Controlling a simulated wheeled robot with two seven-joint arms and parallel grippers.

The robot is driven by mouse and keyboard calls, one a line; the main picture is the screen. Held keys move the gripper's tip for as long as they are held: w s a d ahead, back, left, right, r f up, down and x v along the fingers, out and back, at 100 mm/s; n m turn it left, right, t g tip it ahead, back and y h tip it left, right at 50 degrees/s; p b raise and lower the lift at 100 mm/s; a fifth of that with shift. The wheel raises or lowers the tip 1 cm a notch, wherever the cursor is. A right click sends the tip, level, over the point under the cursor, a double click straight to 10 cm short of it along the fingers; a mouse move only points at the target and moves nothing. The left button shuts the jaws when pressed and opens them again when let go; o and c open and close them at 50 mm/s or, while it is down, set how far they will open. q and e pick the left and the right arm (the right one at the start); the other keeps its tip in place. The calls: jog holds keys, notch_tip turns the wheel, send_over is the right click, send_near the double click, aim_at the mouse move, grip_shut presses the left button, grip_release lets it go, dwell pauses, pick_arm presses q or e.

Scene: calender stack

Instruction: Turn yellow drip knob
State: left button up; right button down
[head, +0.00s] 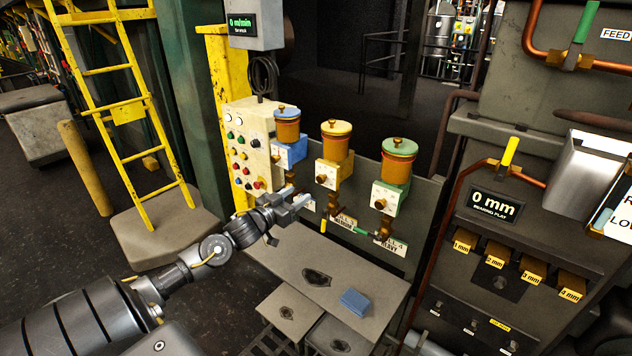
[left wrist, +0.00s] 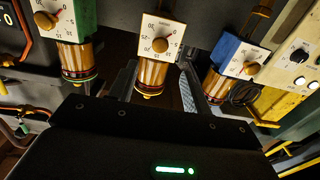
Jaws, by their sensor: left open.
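The yellow drip oiler (head: 334,152) is the middle one of three on the wall panel, with an orange jar above a dial box. Its brown drip knob (head: 321,179) sits on the white dial face. The left wrist view is upside down; there the yellow oiler's knob (left wrist: 160,45) is at top centre. My left gripper (head: 299,196) is open and empty, just left of and below the yellow oiler in the head view. In the left wrist view its two fingers (left wrist: 157,75) appear on either side of the yellow oiler's jar. I see no contact with the knob. My right gripper is out of view.
A blue oiler (head: 288,140) stands left and a green oiler (head: 393,178) right of the yellow one. A button panel (head: 243,150) is at the left. Below is a grey bench top (head: 285,262) with a blue cloth (head: 355,302). A yellow ladder (head: 110,110) stands far left.

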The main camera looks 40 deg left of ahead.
aim_at(319, 179)
pick_arm(q)
jog(key=w+p, duration=0.2)
jog(key=w, duration=0.6)
jog(key=shift+w+a+r, duration=0.1)
jog(key=shift+w, duration=0.85)
